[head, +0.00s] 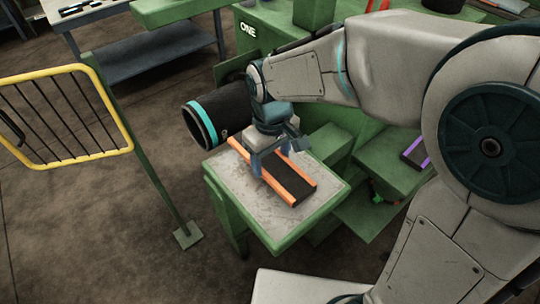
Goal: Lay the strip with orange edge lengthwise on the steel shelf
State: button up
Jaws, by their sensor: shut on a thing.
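The strip with orange edge (291,178) is dark with orange along both long sides. It lies at or just above a small shelf with a grey, scuffed steel top (232,176) and a green frame. The strip runs slantwise from the upper left to the lower right over the top. My gripper (270,165) points down over the strip's upper half and is shut on it. The fingers partly hide the strip there. I cannot tell whether the strip's underside touches the steel.
A black cylinder with a teal band (203,125) is just behind the shelf. A green machine (270,38) stands behind. A purple-edged dark strip (415,150) lies on a green surface at right. A yellow barred gate (65,115) stands at left, with open floor between.

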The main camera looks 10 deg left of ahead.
aim_at(275, 175)
jog(key=shift+w+d+f+b, duration=0.15)
jog(key=shift+f+b, duration=0.3)
jog(key=shift+f, duration=0.2)
jog(key=shift+w+d+f+b, duration=0.1)
jog(key=shift+w+f+b, duration=0.05)
jog(key=shift+f+b, duration=0.4)
jog(key=shift+w+d+f+b, duration=0.15)
jog(key=shift+f+b, duration=0.2)
jog(key=shift+f, duration=0.4)
jog(key=o, duration=1.1)
jog(key=shift+c, duration=0.2)
jog(key=shift+r, duration=0.1)
notch_tip(275, 175, up, 14)
jog(key=s+d+f+m+t, duration=0.1)
jog(key=s+d+f+m, duration=0.1)
jog(key=d, duration=0.5)
jog(key=s+d+f+m+t, duration=0.1)
jog(key=s+d+f+m, duration=0.2)
jog(key=d, duration=0.4)
jog(key=s+d+f+m+t, duration=0.1)
jog(key=s+d+f+m, duration=0.1)
jog(key=d+m, duration=0.3)
jog(key=shift+s+d+f, duration=0.4)
jog(key=shift+d+f, duration=0.4)
jog(key=shift+d, duration=0.4)
